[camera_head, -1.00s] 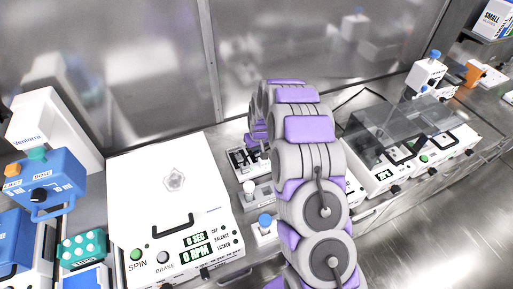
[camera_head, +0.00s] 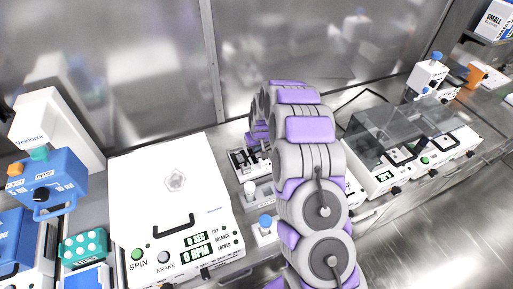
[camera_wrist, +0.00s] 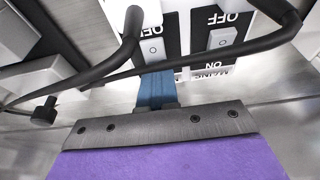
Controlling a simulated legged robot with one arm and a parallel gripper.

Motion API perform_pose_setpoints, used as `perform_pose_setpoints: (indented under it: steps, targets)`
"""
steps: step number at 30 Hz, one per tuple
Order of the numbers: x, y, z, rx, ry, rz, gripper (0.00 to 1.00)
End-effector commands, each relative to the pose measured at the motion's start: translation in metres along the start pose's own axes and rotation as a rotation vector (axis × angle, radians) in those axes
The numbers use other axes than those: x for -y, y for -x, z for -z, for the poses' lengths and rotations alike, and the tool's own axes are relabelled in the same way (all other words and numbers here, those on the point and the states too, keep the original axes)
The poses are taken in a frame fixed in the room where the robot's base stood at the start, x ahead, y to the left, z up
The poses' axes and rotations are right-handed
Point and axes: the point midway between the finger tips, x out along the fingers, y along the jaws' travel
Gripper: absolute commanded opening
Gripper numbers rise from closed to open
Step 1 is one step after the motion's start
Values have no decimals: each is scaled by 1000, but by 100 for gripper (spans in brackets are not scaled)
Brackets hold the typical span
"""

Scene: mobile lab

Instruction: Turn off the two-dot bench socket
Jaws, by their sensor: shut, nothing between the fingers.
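In the wrist view I see two pale rocker switches on black plates, a left one (camera_wrist: 152,48) and a right one (camera_wrist: 222,38). OFF and MAINS ON lettering appears upside down beside them. The dot marks are too small to tell apart. My gripper (camera_wrist: 156,88) is shut and empty, its blue tip just below the left switch in the picture. I cannot tell whether it touches. In the head view my arm hides the fingertips.
Dark bars or cables (camera_wrist: 118,55) cross the wrist view close to the gripper. A white centrifuge (camera_head: 140,190) stands left of my arm, a clear-lidded instrument (camera_head: 385,140) right. Small blue-topped and white-topped items (camera_head: 265,222) stand in front of the panel. A metal wall is behind.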

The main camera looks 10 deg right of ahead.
Motion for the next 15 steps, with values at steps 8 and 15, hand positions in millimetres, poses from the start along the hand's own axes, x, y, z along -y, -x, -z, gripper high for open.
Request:
perform_pose_setpoints:
  steps: [8, 15]
  targets:
    - [0, 8, 1, 0, 0, 0, 0]
    - [3, 50, 5, -1, 1, -1, 0]
